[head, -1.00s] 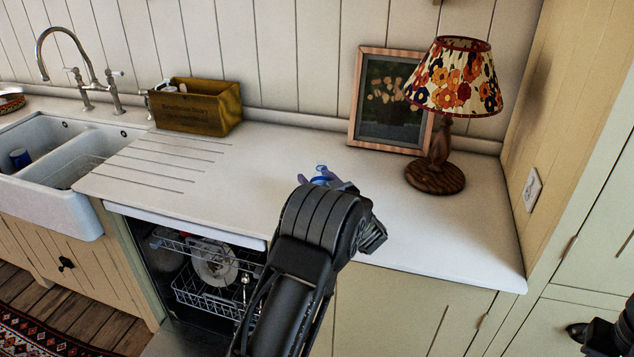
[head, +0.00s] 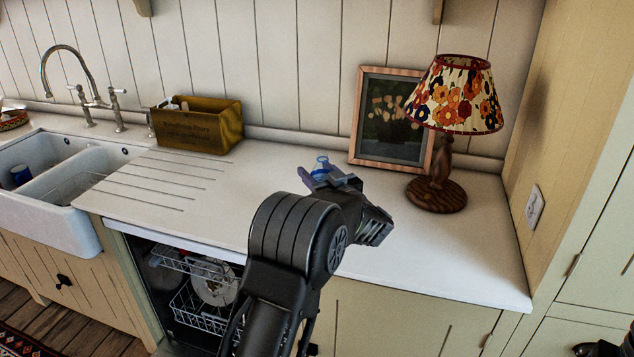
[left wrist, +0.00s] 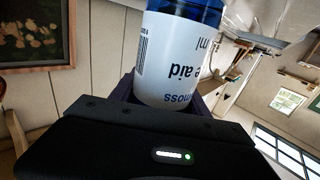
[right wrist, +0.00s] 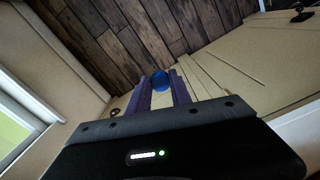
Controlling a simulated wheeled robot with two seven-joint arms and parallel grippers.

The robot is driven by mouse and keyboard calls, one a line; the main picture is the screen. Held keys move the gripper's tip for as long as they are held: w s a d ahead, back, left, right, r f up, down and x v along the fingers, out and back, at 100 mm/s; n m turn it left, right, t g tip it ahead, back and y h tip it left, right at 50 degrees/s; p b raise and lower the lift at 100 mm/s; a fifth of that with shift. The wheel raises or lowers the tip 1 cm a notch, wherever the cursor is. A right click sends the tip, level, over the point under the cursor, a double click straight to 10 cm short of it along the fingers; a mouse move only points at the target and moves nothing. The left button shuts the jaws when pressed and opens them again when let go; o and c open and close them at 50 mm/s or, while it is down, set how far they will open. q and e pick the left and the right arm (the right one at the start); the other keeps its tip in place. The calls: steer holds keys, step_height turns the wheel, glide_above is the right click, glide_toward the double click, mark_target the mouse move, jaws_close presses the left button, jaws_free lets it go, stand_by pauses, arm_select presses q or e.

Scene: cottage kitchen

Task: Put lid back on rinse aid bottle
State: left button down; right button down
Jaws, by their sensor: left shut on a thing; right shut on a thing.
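My left gripper (head: 331,181) is shut on the rinse aid bottle, over the worktop in front of the framed picture. In the left wrist view the bottle (left wrist: 172,62) is white with dark blue lettering and a blue upper part. In the head view only its blue top (head: 321,163) shows past the gripper; the rest is hidden by my arm. My right gripper (right wrist: 161,88) is shut on the small round blue lid (right wrist: 160,79), which shows between its fingertips in the right wrist view. The lid is apart from the bottle and out of the head view.
A floral lamp (head: 455,95) and a framed picture (head: 392,118) stand behind and right of the left gripper. A wooden box (head: 198,125) stands near the sink (head: 50,210). The open dishwasher (head: 190,290) is below the worktop (head: 240,200), which is mostly clear.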

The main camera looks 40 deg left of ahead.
arm_select(q)
steer(key=shift+r, duration=1.15)
arm_select(e)
steer(key=shift+f, duration=0.1)
arm_select(q)
steer(key=c, duration=1.1)
jaws_free()
jaws_close()
